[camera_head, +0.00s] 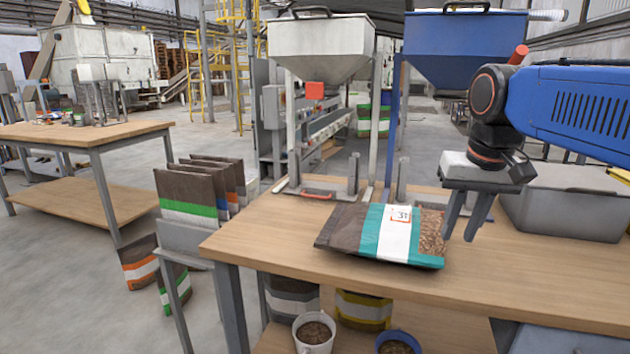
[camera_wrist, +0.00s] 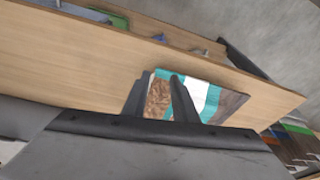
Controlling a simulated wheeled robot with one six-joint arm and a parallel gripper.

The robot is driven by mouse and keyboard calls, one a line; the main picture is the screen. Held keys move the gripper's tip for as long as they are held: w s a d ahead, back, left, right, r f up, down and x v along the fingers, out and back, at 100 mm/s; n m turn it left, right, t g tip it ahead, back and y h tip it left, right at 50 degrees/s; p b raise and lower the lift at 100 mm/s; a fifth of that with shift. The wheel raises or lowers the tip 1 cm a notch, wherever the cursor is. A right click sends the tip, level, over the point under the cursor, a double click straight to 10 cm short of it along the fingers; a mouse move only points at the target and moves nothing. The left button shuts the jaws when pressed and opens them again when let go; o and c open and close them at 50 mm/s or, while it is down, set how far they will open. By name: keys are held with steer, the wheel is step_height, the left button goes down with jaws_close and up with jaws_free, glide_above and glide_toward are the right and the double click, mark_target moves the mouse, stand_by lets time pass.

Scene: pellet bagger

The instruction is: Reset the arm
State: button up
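I cannot tell how high the fingertips are above the bench. My blue arm reaches in from the right.
The wooden workbench (camera_head: 270,235) has free room at the front and left. A white hopper (camera_head: 320,45) and a blue hopper (camera_head: 465,45) stand behind it. A grey bin (camera_head: 565,205) sits at the right. Upright bags (camera_head: 190,192) fill a rack at the left.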

steer(key=s+f+t, duration=0.1)
steer(key=s+f, duration=0.6)
steer(key=f, duration=0.2)
steer(key=s+d+f+n+t, duration=0.1)
steer(key=s+f, duration=0.6)
steer(key=f, duration=0.3)
steer(key=shift+s+d+f+n, duration=0.2)
steer(key=shift+s+d+n, duration=0.05)
steer(key=shift+n, duration=0.05)
